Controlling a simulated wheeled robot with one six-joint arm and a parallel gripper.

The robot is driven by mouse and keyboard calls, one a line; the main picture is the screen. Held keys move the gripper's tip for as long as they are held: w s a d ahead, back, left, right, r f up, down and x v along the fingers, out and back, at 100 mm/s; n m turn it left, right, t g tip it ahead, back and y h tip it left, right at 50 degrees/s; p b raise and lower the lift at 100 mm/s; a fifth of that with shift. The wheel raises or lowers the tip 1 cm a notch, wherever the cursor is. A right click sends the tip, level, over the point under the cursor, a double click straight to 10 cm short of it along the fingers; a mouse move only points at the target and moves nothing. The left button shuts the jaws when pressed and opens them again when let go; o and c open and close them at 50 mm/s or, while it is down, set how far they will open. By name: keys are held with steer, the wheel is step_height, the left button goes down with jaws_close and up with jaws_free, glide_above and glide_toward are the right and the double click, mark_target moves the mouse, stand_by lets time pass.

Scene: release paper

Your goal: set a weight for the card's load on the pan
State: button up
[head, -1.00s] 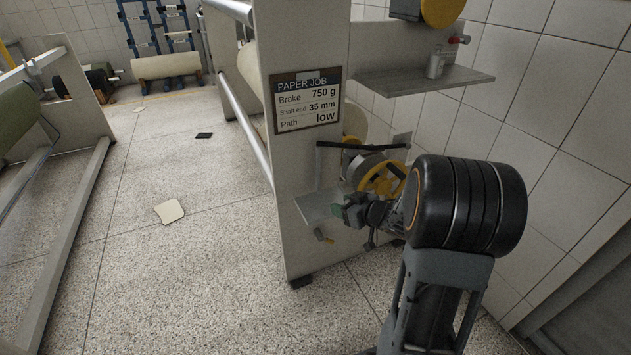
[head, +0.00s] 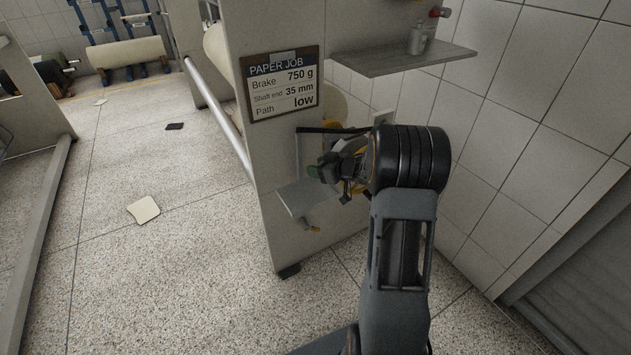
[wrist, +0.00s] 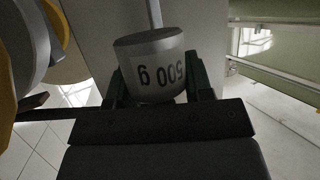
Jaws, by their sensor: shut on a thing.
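The card (head: 284,84) on the grey upright reads Brake 750 g, shaft end 35 mm, Path low. A flat grey pan (head: 296,197) hangs below a dark lever on a thin rod. My gripper (head: 324,172) is at the pan's right side, slightly above it in the picture. In the wrist view, its green fingers are shut on a grey cylindrical weight (wrist: 153,62) marked 500 g, the lettering upside down. A grey rod runs up from the weight; I cannot tell whether it belongs to it. The weight is not clear in the head view, nor is any contact with the pan.
A grey shelf (head: 405,58) above right carries small metal pieces (head: 417,38). The dark lever (head: 335,130) runs just above my gripper. A yellow wheel is mostly hidden behind my arm. A tiled wall (head: 530,110) stands close on the right. Open floor lies left.

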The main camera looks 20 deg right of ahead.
steer(key=shift+w+f, duration=0.55)
steer(key=shift+f, duration=0.15)
steer(key=shift+w+f+b, duration=0.15)
steer(key=shift+f+b, duration=0.35)
steer(key=shift+f, duration=0.4)
steer(key=shift+w+f+b, duration=0.1)
steer(key=shift+f+b, duration=0.35)
steer(key=shift+f, duration=0.4)
steer(key=shift+f, duration=0.2)
steer(key=o, duration=1.2)
steer(key=shift+a, duration=0.1)
steer(key=shift+o, duration=0.2)
